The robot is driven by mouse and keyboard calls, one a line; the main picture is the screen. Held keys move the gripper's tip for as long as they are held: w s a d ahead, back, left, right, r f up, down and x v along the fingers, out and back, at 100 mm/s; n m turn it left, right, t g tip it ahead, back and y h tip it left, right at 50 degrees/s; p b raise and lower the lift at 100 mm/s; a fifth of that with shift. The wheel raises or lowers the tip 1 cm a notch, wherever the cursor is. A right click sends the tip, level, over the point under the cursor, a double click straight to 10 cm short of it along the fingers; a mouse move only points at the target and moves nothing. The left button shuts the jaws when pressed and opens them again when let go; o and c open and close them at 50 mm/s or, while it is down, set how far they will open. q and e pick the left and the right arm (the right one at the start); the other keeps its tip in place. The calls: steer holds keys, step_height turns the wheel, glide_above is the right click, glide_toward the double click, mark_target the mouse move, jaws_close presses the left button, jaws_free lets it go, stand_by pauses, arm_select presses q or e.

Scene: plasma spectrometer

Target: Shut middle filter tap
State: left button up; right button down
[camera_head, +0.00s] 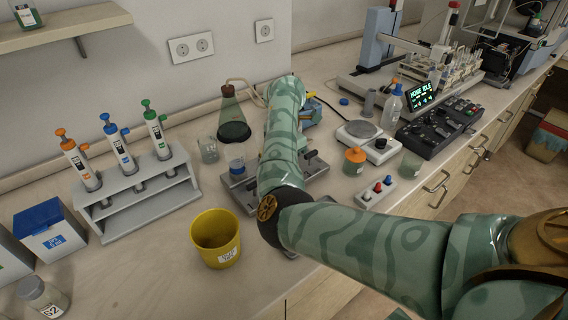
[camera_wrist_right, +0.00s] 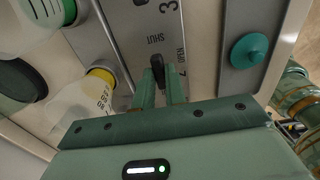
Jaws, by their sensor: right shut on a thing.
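A second number beside the fingers is partly covered. My right gripper (camera_wrist_right: 163,88) is shut on this dark handle, which lies near the printed words. In the head view, my right arm covers most of the grey filter unit (camera_head: 240,198) and hides the gripper and the held tap. Parts of the unit show on both sides of the arm. My left gripper is not in view.
A yellow bucket (camera_head: 214,245) stands in front of the unit, and a pipette rack (camera_head: 140,190) stands to its left. A flask (camera_head: 232,118) is behind. An orange-capped jar (camera_head: 354,160) and a switch box (camera_head: 376,192) are to the right. A teal knob (camera_wrist_right: 251,50) is beside the panel.

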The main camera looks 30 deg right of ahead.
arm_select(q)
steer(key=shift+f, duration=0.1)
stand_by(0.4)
arm_select(e)
steer(key=c, duration=1.4)
jaws_free()
steer(key=shift+c, duration=0.2)
